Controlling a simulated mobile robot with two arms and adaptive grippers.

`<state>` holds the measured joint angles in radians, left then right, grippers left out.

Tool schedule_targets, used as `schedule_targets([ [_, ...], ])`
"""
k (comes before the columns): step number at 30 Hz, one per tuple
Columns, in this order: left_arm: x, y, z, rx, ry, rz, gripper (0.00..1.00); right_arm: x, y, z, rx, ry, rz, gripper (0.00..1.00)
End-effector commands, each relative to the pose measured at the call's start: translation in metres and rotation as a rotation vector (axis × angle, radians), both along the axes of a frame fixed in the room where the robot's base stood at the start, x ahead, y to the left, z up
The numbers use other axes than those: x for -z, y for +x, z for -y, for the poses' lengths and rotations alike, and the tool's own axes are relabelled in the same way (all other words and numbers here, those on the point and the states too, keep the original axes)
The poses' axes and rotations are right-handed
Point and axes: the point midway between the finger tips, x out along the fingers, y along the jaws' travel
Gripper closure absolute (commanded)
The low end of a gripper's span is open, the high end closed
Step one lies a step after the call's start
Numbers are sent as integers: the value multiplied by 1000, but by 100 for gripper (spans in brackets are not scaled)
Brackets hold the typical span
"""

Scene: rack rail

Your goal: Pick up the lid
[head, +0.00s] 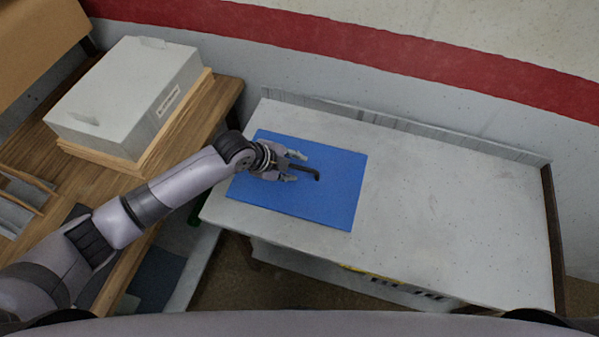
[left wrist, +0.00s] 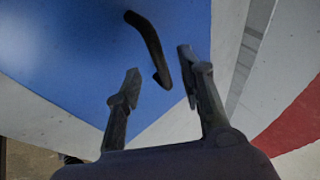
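I cannot make out for certain which thing is the lid. A flat blue rectangle (head: 330,200) lies on the white worktop, and it also fills much of the left wrist view (left wrist: 65,60). A dark bent bar (head: 315,173) shows over the blue surface. In the left wrist view the bar (left wrist: 147,38) has one end between the fingertips, with gaps on both sides. I cannot tell whether it is fixed to the blue surface. My left gripper (head: 296,167) is open and empty above the blue rectangle, its fingers pointing right. My right gripper is not in view.
The white worktop (head: 450,210) is clear to the right of the blue rectangle and has a low raised strip (head: 400,124) at the back. A light grey box (head: 125,85) with a label stands on the wooden table (head: 222,100) at left. A gap separates the two surfaces.

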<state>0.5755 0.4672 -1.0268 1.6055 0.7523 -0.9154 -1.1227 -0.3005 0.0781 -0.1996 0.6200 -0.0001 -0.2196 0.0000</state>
Motion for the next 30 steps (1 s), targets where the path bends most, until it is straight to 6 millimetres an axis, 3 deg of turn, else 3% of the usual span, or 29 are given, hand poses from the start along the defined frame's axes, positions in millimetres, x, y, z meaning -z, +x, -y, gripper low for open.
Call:
schedule_targets([
  [6, 17, 8, 11, -1, 0, 0, 64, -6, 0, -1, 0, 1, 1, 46],
  [15, 20, 9, 13, 0, 0, 0, 64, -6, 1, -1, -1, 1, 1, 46],
  [30, 20, 9, 12, 0, 0, 0, 97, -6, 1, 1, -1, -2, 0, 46],
])
